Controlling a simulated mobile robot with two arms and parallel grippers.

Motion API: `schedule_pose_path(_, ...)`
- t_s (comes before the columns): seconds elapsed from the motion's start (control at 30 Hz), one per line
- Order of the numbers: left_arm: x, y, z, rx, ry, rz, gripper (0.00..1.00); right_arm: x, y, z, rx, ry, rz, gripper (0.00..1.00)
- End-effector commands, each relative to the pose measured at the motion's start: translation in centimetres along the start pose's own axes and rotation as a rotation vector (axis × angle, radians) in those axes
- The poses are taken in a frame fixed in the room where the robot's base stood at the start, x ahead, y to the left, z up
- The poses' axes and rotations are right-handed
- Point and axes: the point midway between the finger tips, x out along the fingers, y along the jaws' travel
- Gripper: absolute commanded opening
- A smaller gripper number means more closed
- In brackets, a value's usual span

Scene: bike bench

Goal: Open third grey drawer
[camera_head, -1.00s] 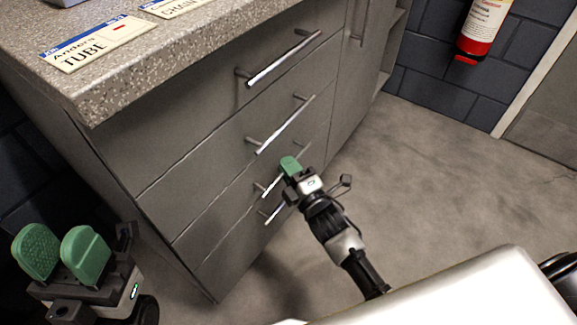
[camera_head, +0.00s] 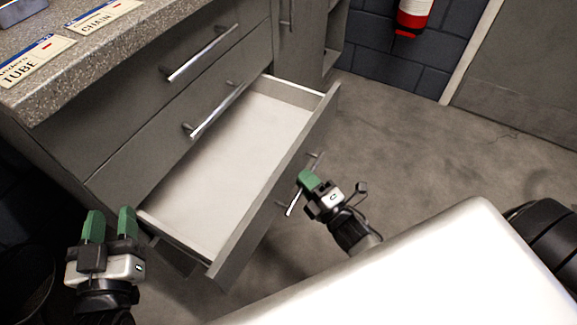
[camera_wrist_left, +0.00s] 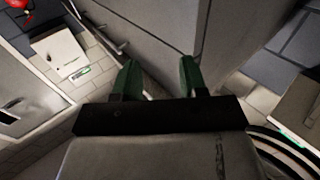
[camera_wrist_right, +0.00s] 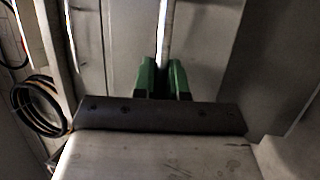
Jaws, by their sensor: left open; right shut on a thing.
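The third grey drawer (camera_head: 262,205) is pulled well out of the cabinet, and its pale inside looks empty. Its bar handle (camera_head: 293,203) runs along the outer face of its front and is partly hidden by my right gripper (camera_head: 307,180). In the right wrist view, the green fingers of the right gripper (camera_wrist_right: 162,80) are shut on the handle (camera_wrist_right: 166,35). My left gripper (camera_head: 110,222) is open and empty, left of the drawer's near corner. Its two fingers stand apart in the left wrist view (camera_wrist_left: 160,78).
Two shut grey drawers with bar handles, the top one (camera_head: 130,95) and the second (camera_head: 150,145), are above the open one. The speckled worktop (camera_head: 110,50) carries labels. Open floor (camera_head: 400,130) lies to the right. A red fire extinguisher (camera_head: 412,15) hangs on the far wall.

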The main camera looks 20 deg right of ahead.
Motion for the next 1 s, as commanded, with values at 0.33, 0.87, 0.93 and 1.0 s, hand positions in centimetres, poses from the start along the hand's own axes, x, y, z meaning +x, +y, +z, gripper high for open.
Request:
schedule_pose_path(0.33, -3.8, -1.3, 6.4, 0.005, -0.589, -0.035, 0.43, -9.5, 2.2, 3.9, 0.001, -0.002, -0.007, 0.00)
schedule_pose_path(0.87, -8.0, -1.9, 9.2, 0.000, -0.914, -0.056, 0.43, -16.9, 3.6, 7.0, 0.001, -0.002, -0.001, 0.00)
schedule_pose_path(0.93, -8.1, -1.9, 9.3, 0.000, -0.921, -0.056, 0.43, -17.1, 3.7, 7.0, 0.001, -0.001, 0.000, 0.00)
schedule_pose_path(1.0, -8.1, -1.9, 9.3, 0.000, -0.924, -0.056, 0.43, -17.1, 3.7, 7.1, 0.001, -0.001, 0.000, 0.00)
